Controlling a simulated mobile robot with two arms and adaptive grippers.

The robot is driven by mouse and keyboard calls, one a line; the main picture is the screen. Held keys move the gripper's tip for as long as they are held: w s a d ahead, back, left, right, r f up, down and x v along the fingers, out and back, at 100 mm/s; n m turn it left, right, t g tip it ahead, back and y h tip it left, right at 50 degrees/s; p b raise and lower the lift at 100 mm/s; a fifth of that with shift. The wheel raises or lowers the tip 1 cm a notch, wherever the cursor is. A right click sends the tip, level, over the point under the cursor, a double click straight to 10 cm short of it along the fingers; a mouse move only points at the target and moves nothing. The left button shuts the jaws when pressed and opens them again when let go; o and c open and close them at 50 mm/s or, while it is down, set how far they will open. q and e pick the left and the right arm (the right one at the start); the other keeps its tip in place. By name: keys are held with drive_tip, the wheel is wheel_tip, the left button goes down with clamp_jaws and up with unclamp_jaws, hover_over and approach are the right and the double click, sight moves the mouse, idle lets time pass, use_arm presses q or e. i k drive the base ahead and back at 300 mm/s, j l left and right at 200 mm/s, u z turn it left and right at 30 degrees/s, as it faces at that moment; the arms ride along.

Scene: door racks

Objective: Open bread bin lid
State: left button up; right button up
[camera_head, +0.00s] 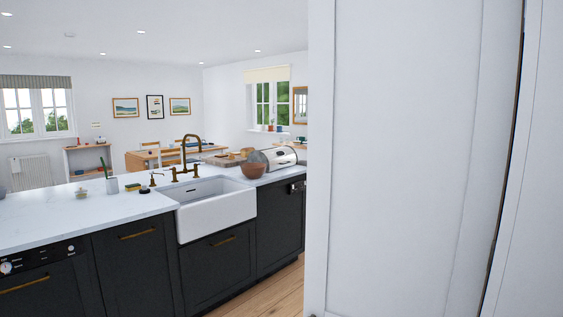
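The bread bin (273,158) stands at the far right end of the white worktop, in the middle distance. It is a rounded, silvery-white bin with a dark end, and it looks small from here. A brown bowl (253,171) in front hides part of its lower left. I cannot tell from here whether its lid is open or shut. Neither of my grippers shows in the head view.
A large white door panel (395,160) fills the right side, close to me. The white worktop (60,222) over dark cabinets (135,265) carries a white sink (216,208), a brass tap (186,150) and a chopping board (222,161). Wooden floor (275,298) shows between cabinets and panel.

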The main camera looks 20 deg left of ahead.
sight(280, 157)
drive_tip(key=i+j+u, duration=0.1)
drive_tip(key=j, duration=0.2)
drive_tip(key=i+j+u, duration=0.1)
drive_tip(key=j, duration=0.2)
drive_tip(key=i+j+u, duration=0.9)
drive_tip(key=i, duration=0.15)
drive_tip(key=i+j+u, duration=0.2)
drive_tip(key=i+u, duration=0.2)
drive_tip(key=i+z, duration=0.35)
drive_tip(key=i, duration=0.15)
drive_tip(key=i+z, duration=0.35)
drive_tip(key=i, duration=0.15)
drive_tip(key=i+j+z, duration=0.25)
drive_tip(key=i+z, duration=0.15)
drive_tip(key=i+l+z, duration=0.1)
drive_tip(key=i, duration=0.4)
drive_tip(key=i+l+z, duration=0.1)
drive_tip(key=i, duration=0.35)
drive_tip(key=i+l+z, duration=0.1)
drive_tip(key=i+l, duration=0.15)
drive_tip(key=i, duration=0.25)
